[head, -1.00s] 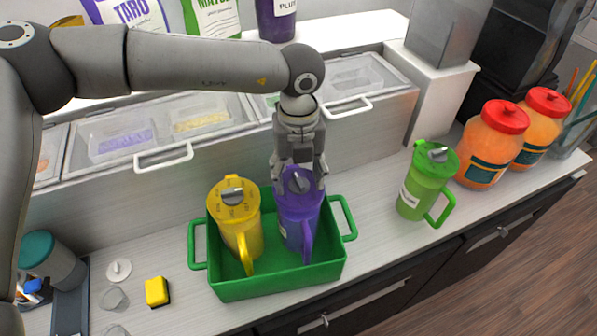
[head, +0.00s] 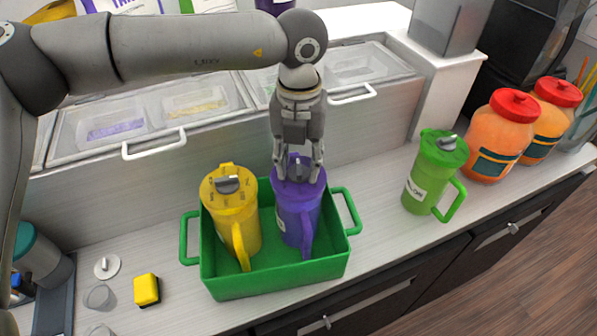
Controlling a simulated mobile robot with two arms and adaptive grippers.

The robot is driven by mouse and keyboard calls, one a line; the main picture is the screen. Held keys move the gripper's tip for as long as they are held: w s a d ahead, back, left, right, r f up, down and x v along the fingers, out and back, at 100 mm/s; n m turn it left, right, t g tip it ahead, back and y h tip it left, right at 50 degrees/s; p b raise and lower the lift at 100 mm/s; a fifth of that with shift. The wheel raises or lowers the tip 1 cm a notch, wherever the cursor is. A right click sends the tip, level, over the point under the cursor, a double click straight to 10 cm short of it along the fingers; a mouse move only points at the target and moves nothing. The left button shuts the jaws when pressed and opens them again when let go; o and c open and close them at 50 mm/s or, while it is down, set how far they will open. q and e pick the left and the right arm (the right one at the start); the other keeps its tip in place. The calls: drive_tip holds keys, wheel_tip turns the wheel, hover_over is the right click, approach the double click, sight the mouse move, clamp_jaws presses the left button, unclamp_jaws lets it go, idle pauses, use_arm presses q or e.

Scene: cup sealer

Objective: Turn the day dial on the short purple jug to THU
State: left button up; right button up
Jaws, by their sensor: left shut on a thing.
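The short purple jug (head: 297,208) stands upright in the right part of the green crate (head: 275,284), its handle toward the front. My left gripper (head: 298,176) points down over its lid from behind. The fingers are shut on the grey day dial (head: 299,167) on top of the lid. The fingers partly hide the dial and its day letters, so I cannot read the setting. My right gripper is not in view.
A yellow jug (head: 230,212) with a grey dial stands close on the left in the same crate. A green jug (head: 432,172) stands on the counter to the right, near orange jars with red lids (head: 501,138). A yellow sponge (head: 146,290) lies left of the crate.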

use_arm(q)
drive_tip(key=m+b, duration=0.3)
drive_tip(key=b, duration=0.1)
drive_tip(key=shift+d+f+m, duration=0.1)
drive_tip(key=shift+f+m, duration=0.15)
drive_tip(key=shift+m, duration=0.15)
drive_tip(key=m+b, duration=0.2)
drive_tip(key=m, duration=0.1)
drive_tip(key=shift+r+m+b, duration=0.1)
drive_tip(key=shift+m+b, duration=0.2)
drive_tip(key=m+b, duration=0.2)
drive_tip(key=m, duration=0.2)
drive_tip(key=shift+s+r, duration=0.1)
drive_tip(key=m, duration=0.4)
drive_tip(key=shift+d+r+m+b, duration=0.1)
drive_tip(key=shift+m+b, duration=0.2)
drive_tip(key=shift+b, duration=0.1)
drive_tip(key=o, duration=1)
